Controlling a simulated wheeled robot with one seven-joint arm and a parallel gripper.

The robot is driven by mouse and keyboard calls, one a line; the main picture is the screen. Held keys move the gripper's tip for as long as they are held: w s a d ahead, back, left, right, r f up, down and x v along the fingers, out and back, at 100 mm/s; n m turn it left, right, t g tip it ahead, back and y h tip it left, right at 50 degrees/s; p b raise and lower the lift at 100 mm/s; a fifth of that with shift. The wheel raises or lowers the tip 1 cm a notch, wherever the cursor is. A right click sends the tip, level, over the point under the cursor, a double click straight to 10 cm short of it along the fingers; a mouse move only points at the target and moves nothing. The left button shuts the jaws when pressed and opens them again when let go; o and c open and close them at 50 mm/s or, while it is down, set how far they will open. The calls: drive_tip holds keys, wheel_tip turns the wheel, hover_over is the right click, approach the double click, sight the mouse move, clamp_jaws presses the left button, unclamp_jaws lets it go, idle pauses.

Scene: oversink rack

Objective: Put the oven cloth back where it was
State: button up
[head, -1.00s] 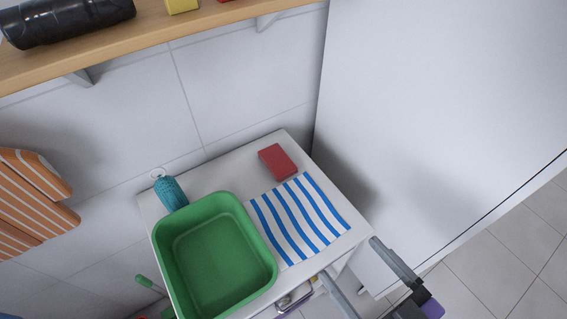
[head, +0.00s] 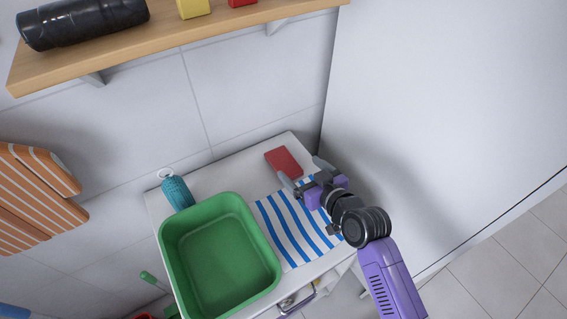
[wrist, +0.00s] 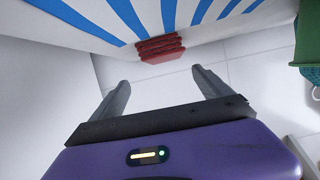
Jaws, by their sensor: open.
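A red folded pad (head: 284,161), which looks like the oven cloth, lies flat on the white cabinet top near the wall, beside a white cloth with blue stripes (head: 290,232). In the wrist view the red pad (wrist: 160,48) shows stacked layers, ahead of and between my fingers in the picture. My gripper (head: 304,173) is open and empty, above the striped cloth's far end and close to the red pad. The wrist view also shows my gripper's spread fingers (wrist: 160,87), with a gap to the pad. I cannot tell the exact height.
A green basin (head: 222,250) fills the left of the white top (head: 212,178). A wooden shelf (head: 190,38) holds a black roll (head: 84,23). Orange striped pieces (head: 38,200) hang left. A tall white panel (head: 440,90) rises right.

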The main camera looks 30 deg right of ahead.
sight(285, 163)
drive_tip(key=shift+s+a+f, duration=0.2)
drive_tip(key=shift+a+f, duration=0.05)
drive_tip(key=shift+f, duration=0.15)
drive_tip(key=shift+w+f+n+g, duration=0.2)
drive_tip(key=shift+n+g, duration=0.1)
drive_tip(key=shift+a+p+x, duration=0.15)
drive_tip(key=shift+p+x, duration=0.25)
drive_tip(key=shift+x, duration=1.4)
drive_tip(key=shift+a+p+x, duration=0.15)
drive_tip(key=shift+p+x, duration=0.2)
drive_tip(key=shift+x, duration=1.5)
drive_tip(key=shift+r, duration=0.1)
drive_tip(key=c, duration=1.6)
drive_tip(key=shift+r, duration=0.15)
wheel_tip(285, 163, up, 20)
drive_tip(key=shift+f, duration=0.1)
